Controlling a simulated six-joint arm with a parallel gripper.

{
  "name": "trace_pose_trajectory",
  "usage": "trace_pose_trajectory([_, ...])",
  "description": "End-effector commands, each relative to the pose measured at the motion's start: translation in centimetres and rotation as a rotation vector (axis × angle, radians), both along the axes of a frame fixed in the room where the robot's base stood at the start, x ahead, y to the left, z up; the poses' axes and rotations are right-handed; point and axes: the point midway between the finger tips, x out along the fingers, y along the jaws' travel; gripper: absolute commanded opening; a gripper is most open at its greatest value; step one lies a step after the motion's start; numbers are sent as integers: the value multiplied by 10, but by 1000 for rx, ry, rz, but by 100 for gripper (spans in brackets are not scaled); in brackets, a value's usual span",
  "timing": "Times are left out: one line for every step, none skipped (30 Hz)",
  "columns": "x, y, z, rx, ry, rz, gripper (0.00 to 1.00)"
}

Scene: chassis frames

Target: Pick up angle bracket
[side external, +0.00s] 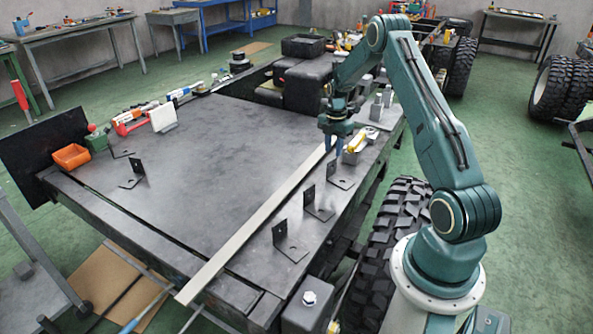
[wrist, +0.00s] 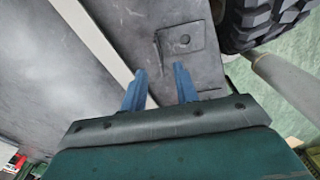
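Several black angle brackets stand on the dark chassis top. Three are in a row along its right side: a near one (side external: 290,245), a middle one (side external: 319,207) and a far one (side external: 341,178). My gripper (side external: 335,146) hangs fingers-down above the right edge, just behind the far bracket. In the wrist view its blue fingers (wrist: 159,80) are apart with nothing between them. A bracket (wrist: 181,41) with a hole lies just beyond the fingertips, apart from them.
A long pale strip (side external: 255,222) runs along the chassis top, left of the bracket row; it also shows in the wrist view (wrist: 92,40). A yellow-topped part (side external: 355,143) is close beside my gripper. A large tyre (side external: 398,225) is below the right edge. The panel's middle is clear.

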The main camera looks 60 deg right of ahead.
Motion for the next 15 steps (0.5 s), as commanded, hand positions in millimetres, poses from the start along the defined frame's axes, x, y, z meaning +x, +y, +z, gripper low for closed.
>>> trace_pose_trajectory([-1, 1, -9, 3, 2, 0, 30])
trace_pose_trajectory([0, 1, -13, 1, 2, 0, 30])
trace_pose_trajectory([0, 0, -18, 1, 2, 0, 30])
trace_pose_trajectory([0, 0, -22, 1, 2, 0, 30])
trace_pose_trajectory([0, 0, -24, 1, 2, 0, 30])
trace_pose_trajectory([0, 0, -28, 1, 1, 0, 30])
trace_pose_trajectory([0, 0, -30, 0, 1, 0, 30])
trace_pose_trajectory([0, 0, -32, 0, 0, 0, 30])
trace_pose_trajectory([0, 0, -34, 0, 0, 0, 30])
trace_pose_trajectory([0, 0, -35, 0, 0, 0, 30])
trace_pose_trajectory([0, 0, -35, 0, 0, 0, 30])
trace_pose_trajectory([0, 0, -35, 0, -1, 0, 30])
trace_pose_trajectory([0, 0, -35, 0, -1, 0, 30])
trace_pose_trajectory([0, 0, -35, 0, -1, 0, 30])
trace_pose_trajectory([0, 0, -36, 0, -1, 0, 30])
